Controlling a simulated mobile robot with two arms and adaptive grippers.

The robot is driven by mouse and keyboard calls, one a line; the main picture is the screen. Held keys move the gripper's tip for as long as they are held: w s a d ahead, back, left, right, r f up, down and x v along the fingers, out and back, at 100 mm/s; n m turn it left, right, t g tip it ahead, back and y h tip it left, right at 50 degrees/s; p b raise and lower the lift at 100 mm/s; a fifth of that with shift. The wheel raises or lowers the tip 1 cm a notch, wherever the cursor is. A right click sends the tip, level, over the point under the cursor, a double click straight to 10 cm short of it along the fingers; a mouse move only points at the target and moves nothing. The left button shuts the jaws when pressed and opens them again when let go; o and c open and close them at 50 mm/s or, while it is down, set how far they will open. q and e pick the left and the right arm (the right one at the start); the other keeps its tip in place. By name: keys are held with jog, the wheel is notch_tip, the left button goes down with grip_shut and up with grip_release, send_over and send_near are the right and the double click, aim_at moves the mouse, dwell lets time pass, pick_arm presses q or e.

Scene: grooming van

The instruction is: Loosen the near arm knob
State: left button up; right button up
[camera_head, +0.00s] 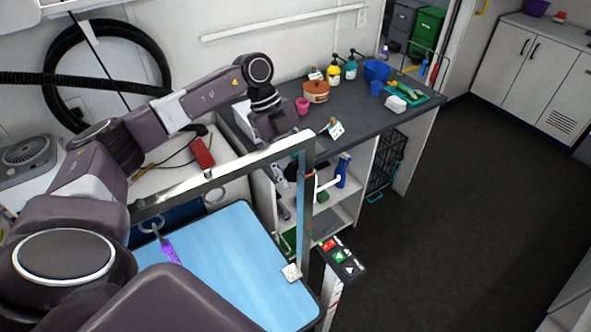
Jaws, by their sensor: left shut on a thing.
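The grooming arm is a metal frame. Its long bar (225,172) crosses above the blue table (215,260), and its upright post (306,215) stands at the table's right side. My left arm reaches in from the left and bends down behind the bar. My left gripper (291,168) is just left of the post, shut, small and partly hidden by the frame. The near arm knob is at the post by the fingers; it is mostly hidden, so the exact grip does not show. A white lever-like piece (328,183) sticks out right of the post. My right gripper is not in view.
A dark counter (365,125) behind holds bottles, an orange pot (316,91) and blue bowls. A control panel (339,257) with coloured buttons stands right of the post. The dark floor at right is clear.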

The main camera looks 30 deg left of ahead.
pick_arm(q)
jog(key=shift+w+n+g+y, duration=0.1)
jog(key=shift+n+g+y, duration=0.2)
jog(key=shift+g, duration=0.7)
jog(key=o, duration=1.2)
jog(key=v, duration=1.2)
jog(key=shift+w+d, duration=0.1)
jog(key=shift+d, duration=0.05)
